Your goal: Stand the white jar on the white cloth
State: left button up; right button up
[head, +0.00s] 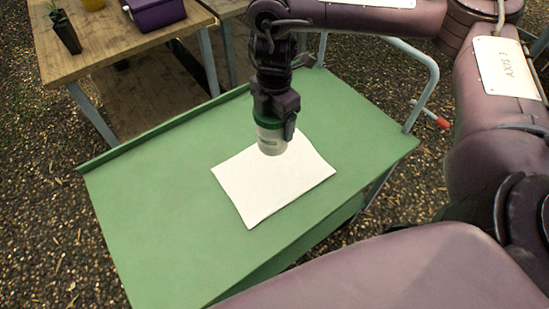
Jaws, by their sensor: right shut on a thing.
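The white jar (271,146), with a green band or lid at its top, is in the head view near the middle, upright. My right gripper (274,116) is shut on the jar's upper part from above. The white cloth (265,190) lies flat on the green cart top, and the jar is over its upper edge in the picture. I cannot tell whether the jar's base touches the cloth or is a little above it. My left gripper is not in view.
The green cart top (150,210) is clear around the cloth and has a raised rim. A wooden table (95,50) at the upper left holds a purple crate (155,12) and a dark plant pot (66,34). A grey cart handle (425,70) rises at the right.

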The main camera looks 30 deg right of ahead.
aim_at(275, 144)
notch_tip(275, 144, down, 8)
jog(key=shift+b, duration=1.05)
jog(key=shift+f, duration=2.45)
